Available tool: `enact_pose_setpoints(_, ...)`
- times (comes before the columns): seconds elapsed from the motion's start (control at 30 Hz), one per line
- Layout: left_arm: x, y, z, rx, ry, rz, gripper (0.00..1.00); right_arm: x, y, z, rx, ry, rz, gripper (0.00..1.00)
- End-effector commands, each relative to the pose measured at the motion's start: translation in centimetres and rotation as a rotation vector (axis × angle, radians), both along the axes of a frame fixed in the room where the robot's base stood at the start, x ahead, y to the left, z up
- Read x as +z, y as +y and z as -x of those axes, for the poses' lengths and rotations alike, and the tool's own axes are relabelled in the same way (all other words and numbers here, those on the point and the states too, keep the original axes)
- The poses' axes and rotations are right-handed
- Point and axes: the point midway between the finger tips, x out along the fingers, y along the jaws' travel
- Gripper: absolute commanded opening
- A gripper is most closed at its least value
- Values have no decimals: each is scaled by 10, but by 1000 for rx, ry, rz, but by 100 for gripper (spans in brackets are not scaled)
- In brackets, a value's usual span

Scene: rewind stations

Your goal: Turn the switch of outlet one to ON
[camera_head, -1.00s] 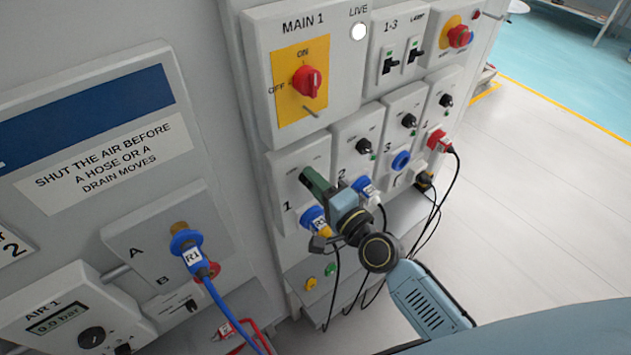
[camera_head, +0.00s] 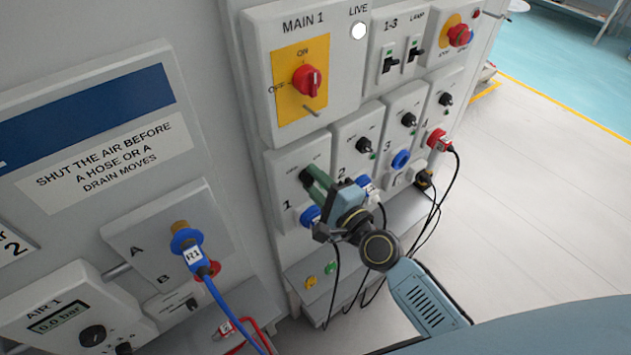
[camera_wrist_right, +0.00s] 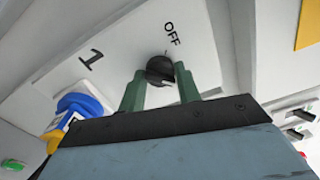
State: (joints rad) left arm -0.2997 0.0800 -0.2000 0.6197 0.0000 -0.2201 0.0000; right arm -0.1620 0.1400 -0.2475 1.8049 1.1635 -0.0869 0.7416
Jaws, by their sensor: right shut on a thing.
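The switch of outlet one is a small black round knob (camera_wrist_right: 160,70) on a pale panel marked 1 (camera_wrist_right: 92,60). The word OFF is printed beside it in the right wrist view. My right gripper (camera_wrist_right: 160,77) has its two green fingers on either side of the knob and is shut on it. In the head view the right gripper (camera_head: 308,180) reaches the outlet one panel (camera_head: 287,165) from the lower right and hides much of the knob (camera_head: 304,175). My left gripper is not in view.
A blue plug (camera_head: 309,215) sits in outlet one just below my gripper. Outlets two, three and four, with black knobs (camera_head: 363,145), stand to the right. The red MAIN 1 switch (camera_head: 307,81) is above. Black cables (camera_head: 334,285) hang below.

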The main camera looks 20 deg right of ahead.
Motion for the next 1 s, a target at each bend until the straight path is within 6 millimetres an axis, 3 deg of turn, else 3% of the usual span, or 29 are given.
enact_pose_setpoints(0.13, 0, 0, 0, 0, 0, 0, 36, 0, 0, 0, -1, 1, -4, 10)
enact_pose_setpoints(0.17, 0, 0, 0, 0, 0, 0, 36, 0, 0, 0, -1, 1, -4, 34)
enact_pose_setpoints(0.3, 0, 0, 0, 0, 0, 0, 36, 0, 0, 0, -1, 0, -3, 53)
enact_pose_setpoints(0.67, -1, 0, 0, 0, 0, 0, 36, -1, -1, 4, 0, 0, -1, 54)
enact_pose_setpoints(0.87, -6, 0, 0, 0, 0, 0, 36, -2, -11, 31, 1, 3, 0, 54)
enact_pose_setpoints(1.0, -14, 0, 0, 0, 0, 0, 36, -4, -22, 62, 1, 3, 2, 54)
